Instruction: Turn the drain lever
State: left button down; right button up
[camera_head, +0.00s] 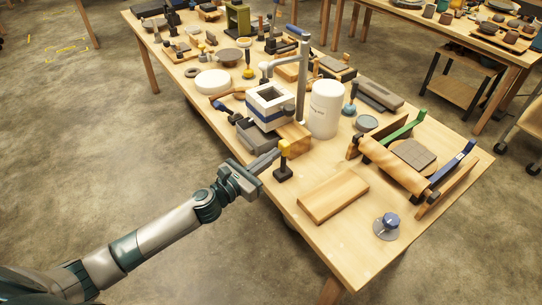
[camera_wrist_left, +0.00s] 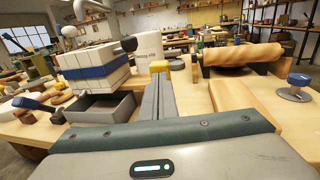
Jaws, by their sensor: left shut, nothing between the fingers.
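A small yellow-topped piece on a dark square base (camera_head: 283,172) stands near the table's front edge; it looks like the drain lever, but I cannot be sure. In the wrist view its yellow top (camera_wrist_left: 158,66) shows just beyond my fingers, and the rest is hidden. My left gripper (camera_head: 274,156) is shut and empty, its fingertips close beside the yellow top. I cannot tell whether they touch. The closed fingers also show in the wrist view (camera_wrist_left: 160,85). My right gripper is not in view.
A white and blue block (camera_head: 270,108) sits over a grey tray (camera_head: 252,135), under a grey bent pipe (camera_head: 301,85). A white canister (camera_head: 326,108) stands behind. A wooden board (camera_head: 333,196), a roller frame with green (camera_head: 403,130) and blue handles, and a blue knob (camera_head: 390,220) lie right.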

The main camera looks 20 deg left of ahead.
aim_at(282, 148)
pick_arm(q)
jog(key=shift+w+r, duration=0.1)
jog(key=shift+w+d+r+p, duration=0.3)
jog(key=shift+w+d+p, duration=0.1)
jog(key=shift+w+d, duration=0.15)
jog(key=shift+w+d+r+p, duration=0.35)
jog(key=shift+w+d, duration=0.1)
jog(key=shift+w, duration=0.2)
jog(key=shift+x, duration=1.05)
jog(key=shift+w+d+f, duration=0.15)
jog(key=shift+w+d, duration=0.4)
jog(key=shift+d, duration=0.15)
